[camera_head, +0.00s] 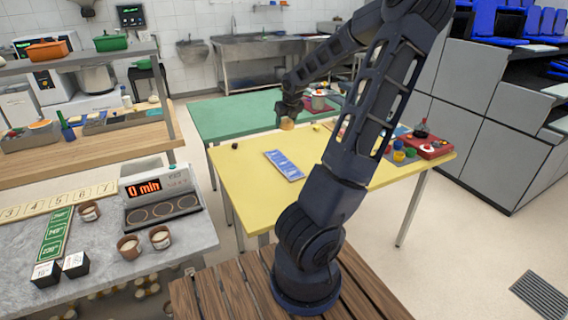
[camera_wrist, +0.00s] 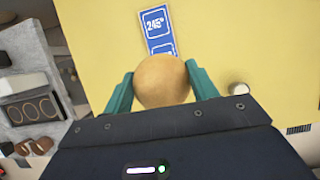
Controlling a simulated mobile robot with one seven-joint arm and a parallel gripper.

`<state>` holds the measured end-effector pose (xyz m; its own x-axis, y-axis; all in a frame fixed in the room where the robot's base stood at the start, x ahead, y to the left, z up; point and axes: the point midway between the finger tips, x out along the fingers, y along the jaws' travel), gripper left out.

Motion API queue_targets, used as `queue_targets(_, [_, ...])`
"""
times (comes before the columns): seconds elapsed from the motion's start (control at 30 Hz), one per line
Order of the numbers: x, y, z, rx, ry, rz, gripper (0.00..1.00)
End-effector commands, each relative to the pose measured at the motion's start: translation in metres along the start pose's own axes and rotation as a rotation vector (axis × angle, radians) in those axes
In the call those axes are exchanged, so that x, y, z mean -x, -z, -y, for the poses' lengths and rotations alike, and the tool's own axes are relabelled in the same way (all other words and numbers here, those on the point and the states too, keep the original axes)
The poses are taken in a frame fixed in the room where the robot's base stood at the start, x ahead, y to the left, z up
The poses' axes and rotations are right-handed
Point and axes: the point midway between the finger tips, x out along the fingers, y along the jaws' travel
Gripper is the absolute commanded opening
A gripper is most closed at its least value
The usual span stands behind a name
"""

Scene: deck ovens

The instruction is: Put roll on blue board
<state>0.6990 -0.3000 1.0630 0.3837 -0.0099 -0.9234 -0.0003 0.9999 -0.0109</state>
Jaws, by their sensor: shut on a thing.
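A round tan roll (camera_wrist: 162,81) sits between the two green fingers of my gripper (camera_wrist: 161,88) in the wrist view. The fingers are shut on it. In the head view the roll (camera_head: 287,124) hangs under my gripper (camera_head: 288,115), above the yellow table. The blue board (camera_head: 284,164) lies flat on the yellow table, to the front of the roll. In the wrist view the blue board (camera_wrist: 158,28) shows just beyond the roll, with "245°" printed on it. The roll hides part of its lower end.
The yellow table (camera_head: 235,185) is mostly clear around the board. Colored cups (camera_head: 399,155) and a red tray (camera_head: 430,150) stand at the right. A green table (camera_head: 225,118) adjoins behind.

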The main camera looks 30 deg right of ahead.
Motion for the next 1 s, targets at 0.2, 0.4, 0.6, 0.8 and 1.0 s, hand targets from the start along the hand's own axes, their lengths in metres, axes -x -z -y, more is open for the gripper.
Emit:
queue_targets(0.2, [-0.031,0.013,-0.003,0.003,-0.003,-0.003,0.36])
queue_targets(0.4, [-0.060,0.025,-0.003,0.003,-0.002,-0.002,0.36])
queue_targets(0.6, [-0.087,0.036,-0.003,0.002,-0.002,-0.002,0.36])
queue_targets(0.8, [-0.112,0.046,-0.003,0.002,-0.001,-0.002,0.36])
queue_targets(1.0, [-0.133,0.055,-0.003,0.003,-0.001,-0.002,0.36])
